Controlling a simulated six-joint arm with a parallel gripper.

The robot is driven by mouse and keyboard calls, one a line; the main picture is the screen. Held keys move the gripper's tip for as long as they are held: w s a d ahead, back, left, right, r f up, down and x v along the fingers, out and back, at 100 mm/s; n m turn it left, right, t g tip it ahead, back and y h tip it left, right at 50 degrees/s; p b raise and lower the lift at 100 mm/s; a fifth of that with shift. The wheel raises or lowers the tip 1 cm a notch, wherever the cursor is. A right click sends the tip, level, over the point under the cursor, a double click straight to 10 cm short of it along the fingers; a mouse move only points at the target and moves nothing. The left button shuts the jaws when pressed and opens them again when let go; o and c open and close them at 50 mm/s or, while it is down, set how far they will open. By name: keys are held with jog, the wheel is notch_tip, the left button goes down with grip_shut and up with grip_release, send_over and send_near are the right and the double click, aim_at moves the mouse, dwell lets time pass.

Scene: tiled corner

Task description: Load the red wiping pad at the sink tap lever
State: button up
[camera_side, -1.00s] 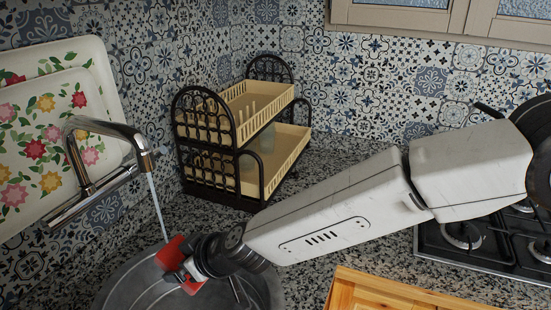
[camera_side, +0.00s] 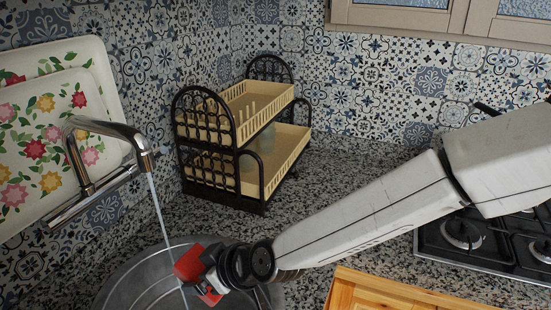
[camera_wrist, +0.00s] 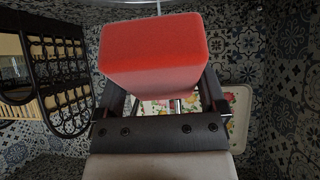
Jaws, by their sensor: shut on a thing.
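The red wiping pad (camera_side: 190,263) is a red block held in my gripper (camera_side: 204,276), low over the round metal sink (camera_side: 130,281) in the side view. In the wrist view the pad (camera_wrist: 153,50) fills the upper middle, and the dark jaws of my gripper (camera_wrist: 160,95) are shut on its two sides. The chrome tap (camera_side: 110,131) is on the tiled wall at left. A thin stream of water (camera_side: 157,207) falls from its spout to the left of the pad. The pad is beside the stream; I cannot tell whether they touch.
A dark two-tier dish rack (camera_side: 246,142) with cream trays stands on the granite counter behind the sink. Flowered trays (camera_side: 50,140) lean against the left wall. A wooden board (camera_side: 370,292) lies at front right, near the gas hob (camera_side: 470,235).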

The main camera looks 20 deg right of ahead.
jog(key=shift+s+d, duration=1.15)
jog(key=shift+s, duration=0.3)
jog(key=shift+r, duration=0.1)
dwell(0.6)
jog(key=v, duration=0.6)
dwell(0.6)
jog(key=shift+d, duration=0.2)
jog(key=w+d+f+m+t+h, duration=0.15)
jog(key=w+d, duration=0.25)
jog(key=d, duration=0.5)
jog(key=w+d+f+m+h, duration=0.15)
jog(key=w+d, duration=0.25)
jog(key=d, duration=0.5)
jog(key=d+f+m+h, duration=0.1)
jog(key=d+m+h, duration=0.2)
jog(key=d, duration=1.6)
jog(key=shift+s+d+f+m+t, duration=0.25)
jog(key=shift+d+m+t, duration=0.1)
jog(key=shift+m, duration=0.55)
